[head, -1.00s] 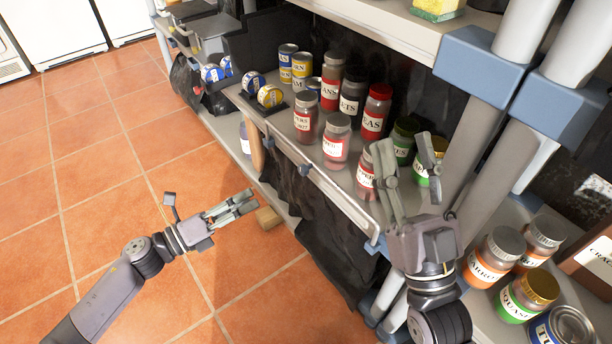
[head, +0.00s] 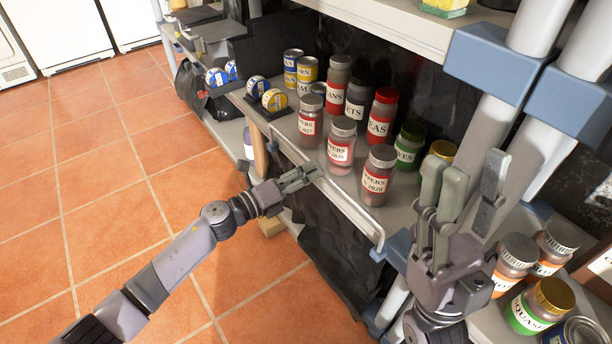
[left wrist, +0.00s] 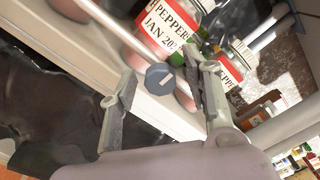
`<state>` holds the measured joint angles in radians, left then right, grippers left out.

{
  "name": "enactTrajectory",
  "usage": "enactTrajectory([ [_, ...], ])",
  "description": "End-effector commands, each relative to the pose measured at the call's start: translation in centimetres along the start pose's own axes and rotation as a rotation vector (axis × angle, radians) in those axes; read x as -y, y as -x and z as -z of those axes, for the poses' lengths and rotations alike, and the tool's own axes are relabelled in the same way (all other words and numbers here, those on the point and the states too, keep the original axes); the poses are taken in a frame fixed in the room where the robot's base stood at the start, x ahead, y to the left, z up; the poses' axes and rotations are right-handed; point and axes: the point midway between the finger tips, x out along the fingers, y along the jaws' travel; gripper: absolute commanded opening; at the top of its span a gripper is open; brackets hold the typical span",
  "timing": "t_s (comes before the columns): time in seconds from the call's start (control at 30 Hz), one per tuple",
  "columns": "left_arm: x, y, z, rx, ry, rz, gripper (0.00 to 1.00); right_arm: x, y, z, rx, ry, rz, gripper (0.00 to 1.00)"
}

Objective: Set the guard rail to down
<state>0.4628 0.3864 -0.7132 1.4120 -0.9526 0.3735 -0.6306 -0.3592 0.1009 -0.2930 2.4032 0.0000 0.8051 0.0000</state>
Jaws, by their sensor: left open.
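The guard rail (head: 362,215) is a thin pale bar running along the front edge of the jar shelf. In the left wrist view the rail (left wrist: 112,28) passes in front of a pepper jar; I cannot tell for certain whether it is up or down. A blue-grey knob (left wrist: 158,75) on the shelf front lies between the fingers of my left gripper (left wrist: 160,92) in that view. In the head view my left gripper (head: 299,178) is open at the shelf's front edge and hides the knob. My right gripper (head: 465,190) is open and empty, right of the jars.
Several jars, such as a pepper jar (head: 376,176), stand close behind the rail. Cans (head: 275,100) sit further left. More jars (head: 540,305) stand on the right shelf. Grey shelf posts (head: 520,140) rise near my right gripper. The tiled floor at left is clear.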

Motion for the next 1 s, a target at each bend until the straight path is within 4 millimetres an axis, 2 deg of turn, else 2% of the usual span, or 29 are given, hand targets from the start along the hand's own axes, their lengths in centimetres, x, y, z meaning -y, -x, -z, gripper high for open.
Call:
enactTrajectory([
  [0.23,0.01,-0.07,-0.02,0.0,0.0,0.0,0.45,0.01,-0.01,0.07,-0.004,0.0,0.0,0.4],
  [0.9,-0.01,-0.03,-0.02,0.0,0.0,0.0,0.0,0.0,0.0,0.05,-0.002,0.0,0.0,0.4],
  [1.0,-0.01,-0.03,-0.02,0.0,0.0,0.0,0.0,0.0,-0.01,0.05,-0.002,0.0,0.0,0.4],
])
